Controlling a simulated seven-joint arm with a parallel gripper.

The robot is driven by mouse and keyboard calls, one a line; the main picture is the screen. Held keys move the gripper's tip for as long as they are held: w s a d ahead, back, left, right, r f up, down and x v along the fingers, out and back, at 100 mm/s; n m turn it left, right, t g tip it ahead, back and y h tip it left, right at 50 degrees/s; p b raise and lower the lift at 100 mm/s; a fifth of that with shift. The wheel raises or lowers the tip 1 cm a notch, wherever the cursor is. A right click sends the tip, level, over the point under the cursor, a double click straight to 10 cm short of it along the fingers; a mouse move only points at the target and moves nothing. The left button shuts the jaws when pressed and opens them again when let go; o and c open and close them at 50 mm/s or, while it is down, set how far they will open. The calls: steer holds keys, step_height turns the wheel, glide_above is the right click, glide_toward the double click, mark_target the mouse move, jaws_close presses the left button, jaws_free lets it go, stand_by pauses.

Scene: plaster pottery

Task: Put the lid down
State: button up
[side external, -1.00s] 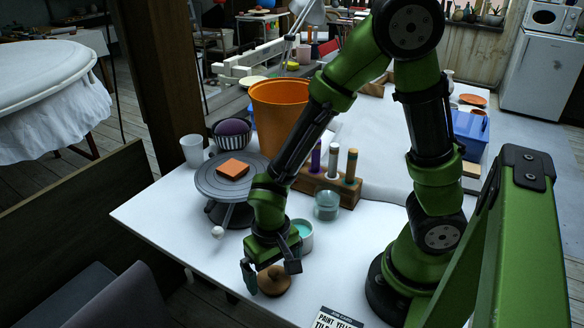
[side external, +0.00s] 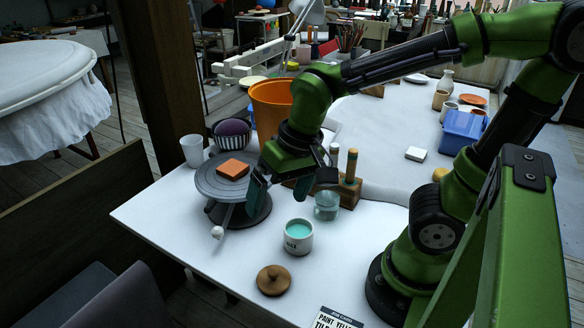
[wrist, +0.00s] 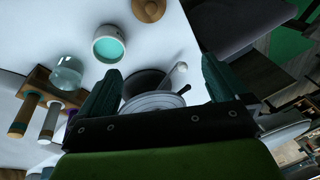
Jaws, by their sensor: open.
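The round wooden lid (side external: 273,280) with a knob lies on the white table near its front edge, apart from the jar. It also shows at the top of the wrist view (wrist: 149,9). The white jar (side external: 298,238) stands uncovered behind the lid, with teal contents showing; it is also in the wrist view (wrist: 108,45). My gripper (side external: 277,198) is open and empty, raised above the table beside the turntable and well away from the lid. Its two fingers show spread apart in the wrist view (wrist: 160,88).
A grey turntable (side external: 208,180) bears an orange block (side external: 233,169). A wooden tool holder (side external: 346,190) and a glass jar (side external: 326,206) stand to the right of my gripper. An orange bucket (side external: 268,97) stands behind. The table's front left is clear.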

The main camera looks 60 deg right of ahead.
steer(key=s+d+r+t, duration=0.1)
steer(key=d+r+t, duration=0.3)
steer(key=r, duration=0.2)
steer(key=shift+s+d, duration=0.15)
steer(key=shift+s, duration=0.1)
